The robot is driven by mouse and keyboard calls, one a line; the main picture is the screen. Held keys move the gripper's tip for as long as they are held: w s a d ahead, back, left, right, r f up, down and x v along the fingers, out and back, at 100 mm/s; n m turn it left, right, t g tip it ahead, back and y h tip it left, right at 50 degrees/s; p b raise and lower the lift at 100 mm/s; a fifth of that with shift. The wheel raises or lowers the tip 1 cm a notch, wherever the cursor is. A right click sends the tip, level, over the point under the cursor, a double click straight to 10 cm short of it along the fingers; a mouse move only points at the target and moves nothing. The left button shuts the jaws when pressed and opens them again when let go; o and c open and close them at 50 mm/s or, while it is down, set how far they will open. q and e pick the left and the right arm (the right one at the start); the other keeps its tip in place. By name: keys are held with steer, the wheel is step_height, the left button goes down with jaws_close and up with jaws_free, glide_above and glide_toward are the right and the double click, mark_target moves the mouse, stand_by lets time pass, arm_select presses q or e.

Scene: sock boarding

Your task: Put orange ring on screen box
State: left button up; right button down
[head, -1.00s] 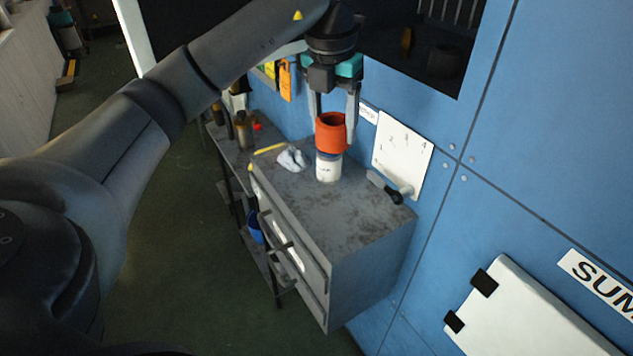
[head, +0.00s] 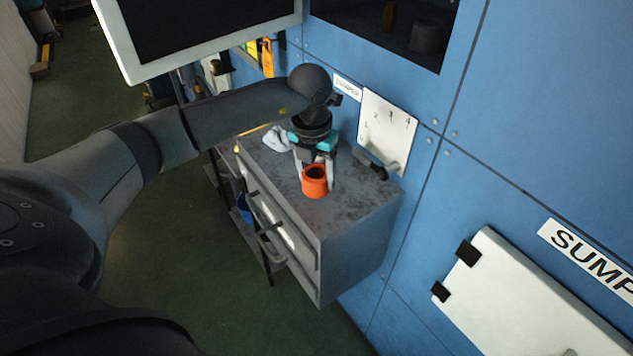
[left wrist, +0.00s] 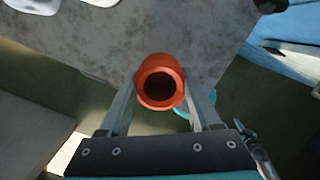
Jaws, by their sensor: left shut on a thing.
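My left gripper (head: 315,163) is shut on the orange ring (head: 315,187), whose dark open end shows in the head view. In the left wrist view the ring (left wrist: 160,99) sits between the two fingers, with its opening towards the camera. In the head view it appears in front of the grey cabinet top (head: 358,208); whether it touches anything is not clear. A large dark screen with a white frame (head: 112,42) stands at upper left, apart from the gripper; I cannot tell whether it is the screen box. My right gripper is not in view.
A crumpled white cloth (head: 277,138) lies on the cabinet top behind my gripper. A white numbered plate (head: 388,125) hangs on the blue wall, with a dark-handled tool (head: 370,162) below it. The cabinet top's right part is clear. A white panel (head: 530,305) is at lower right.

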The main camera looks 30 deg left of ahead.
mark_target(316, 185)
arm_select(q)
steer(key=shift+f, duration=1.4)
steer(key=shift+f, duration=0.2)
steer(key=o, duration=1.4)
steer(key=shift+r, duration=0.15)
steer(key=r, duration=0.4)
steer(key=s+r, duration=0.1)
steer(key=r, duration=0.7)
steer(key=shift+s+d, duration=0.1)
steer(key=shift+s, duration=0.15)
